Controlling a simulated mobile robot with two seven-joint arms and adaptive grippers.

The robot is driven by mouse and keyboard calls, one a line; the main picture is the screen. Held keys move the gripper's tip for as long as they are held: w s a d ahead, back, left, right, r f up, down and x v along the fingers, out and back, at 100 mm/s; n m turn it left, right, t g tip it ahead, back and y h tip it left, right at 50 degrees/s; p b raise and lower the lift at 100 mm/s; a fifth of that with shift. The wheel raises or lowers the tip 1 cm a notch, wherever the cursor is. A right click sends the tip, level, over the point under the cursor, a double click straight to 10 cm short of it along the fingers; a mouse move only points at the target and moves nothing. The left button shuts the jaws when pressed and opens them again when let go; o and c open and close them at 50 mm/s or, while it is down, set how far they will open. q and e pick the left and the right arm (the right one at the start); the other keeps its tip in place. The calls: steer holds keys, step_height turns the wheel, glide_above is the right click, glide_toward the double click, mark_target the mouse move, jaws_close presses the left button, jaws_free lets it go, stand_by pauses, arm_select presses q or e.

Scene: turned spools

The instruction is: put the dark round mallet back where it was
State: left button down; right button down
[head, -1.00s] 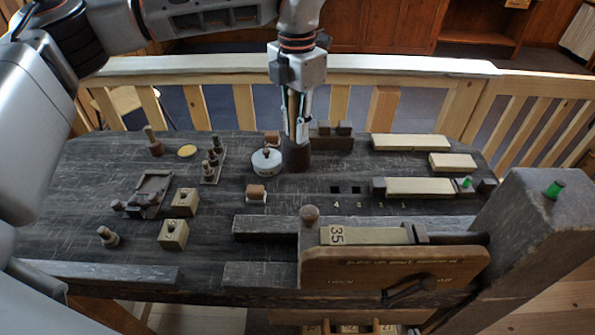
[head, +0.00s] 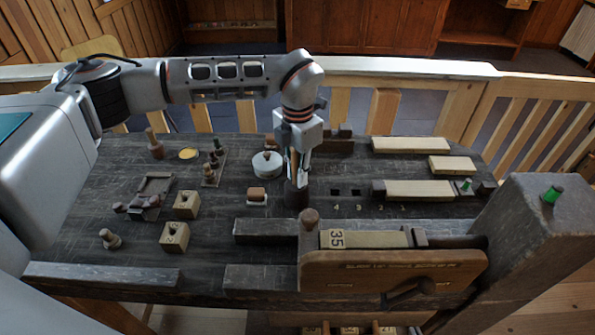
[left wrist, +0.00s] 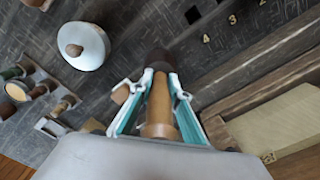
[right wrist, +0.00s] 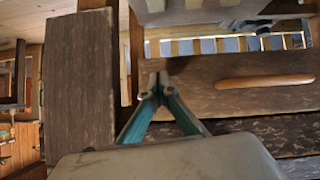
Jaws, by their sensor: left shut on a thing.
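The dark round mallet hangs upright, handle up and dark head (head: 297,196) down, over the middle of the dark bench, behind the front vise. My left gripper (head: 299,172) is shut on its pale wooden handle. In the left wrist view the handle (left wrist: 160,108) lies between the two fingers (left wrist: 160,82), with the dark head (left wrist: 162,57) beyond the tips. I cannot tell whether the head touches the bench top. My right gripper (right wrist: 159,82) is shut and empty beside a wooden panel; the head view does not show it.
A white round pot (head: 267,165) and a small block with a brown roller (head: 257,195) stand left of the mallet. Square holes (head: 345,191) with numbers are to its right. The vise (head: 395,268) with a block marked 35 is in front. Pale planks (head: 410,145) lie at the back right.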

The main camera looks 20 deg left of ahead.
arm_select(q)
steer(key=shift+f, duration=0.1)
steer(key=c, duration=1.9)
jaws_free()
step_height(320, 180, up, 12)
steer(key=shift+r+b, duration=0.2)
steer(key=shift+b, duration=0.4)
steer(key=shift+s, duration=0.1)
